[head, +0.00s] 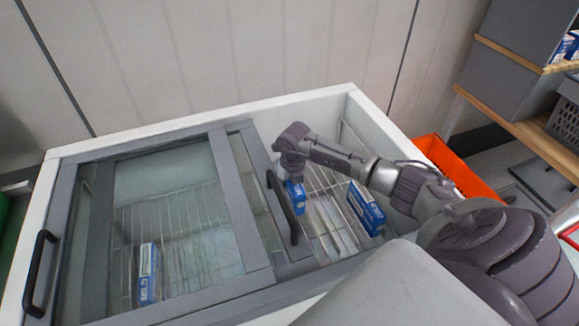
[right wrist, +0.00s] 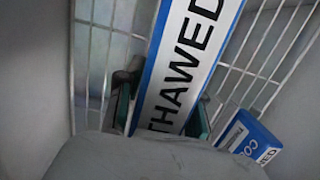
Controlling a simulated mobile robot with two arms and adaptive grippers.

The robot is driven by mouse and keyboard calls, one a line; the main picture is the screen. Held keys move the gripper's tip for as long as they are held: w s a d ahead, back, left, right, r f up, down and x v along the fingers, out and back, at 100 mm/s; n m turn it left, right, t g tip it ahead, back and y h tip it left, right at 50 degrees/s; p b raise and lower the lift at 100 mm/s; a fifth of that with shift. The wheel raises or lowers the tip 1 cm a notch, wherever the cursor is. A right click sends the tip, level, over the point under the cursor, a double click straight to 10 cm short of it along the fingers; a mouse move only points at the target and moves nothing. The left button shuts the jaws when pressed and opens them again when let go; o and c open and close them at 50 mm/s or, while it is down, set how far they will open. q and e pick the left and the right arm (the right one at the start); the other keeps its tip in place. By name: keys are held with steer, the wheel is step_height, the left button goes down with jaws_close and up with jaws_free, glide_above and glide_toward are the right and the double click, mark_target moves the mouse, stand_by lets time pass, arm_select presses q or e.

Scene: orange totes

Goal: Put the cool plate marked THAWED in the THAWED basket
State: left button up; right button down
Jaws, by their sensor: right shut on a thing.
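A blue-and-white cool plate (head: 297,197) stands in the open right part of the chest freezer, below my right gripper (head: 291,172). In the right wrist view its white face reads THAWED (right wrist: 183,70), and it lies between the two fingers of my right gripper (right wrist: 160,112), which is shut on it. A second blue plate (head: 366,208) stands to the right in the freezer; its partly visible lettering (right wrist: 252,137) ends in WED. I cannot identify a basket marked THAWED. My left gripper is not in view.
The white-rimmed freezer (head: 100,150) has wire baskets inside and a sliding glass lid (head: 175,190) with a black handle (head: 282,207) near my arm. Another blue plate (head: 148,272) stands under the glass. An orange tote (head: 458,166) is behind my arm, beside wooden shelves (head: 525,130).

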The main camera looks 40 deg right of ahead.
steer(key=shift+w+d+f, duration=0.1)
steer(key=shift+w+f, duration=0.2)
steer(key=shift+w, duration=0.2)
steer(key=shift+f, duration=2)
steer(key=c, duration=0.7)
jaws_free()
steer(key=shift+s+f, duration=0.1)
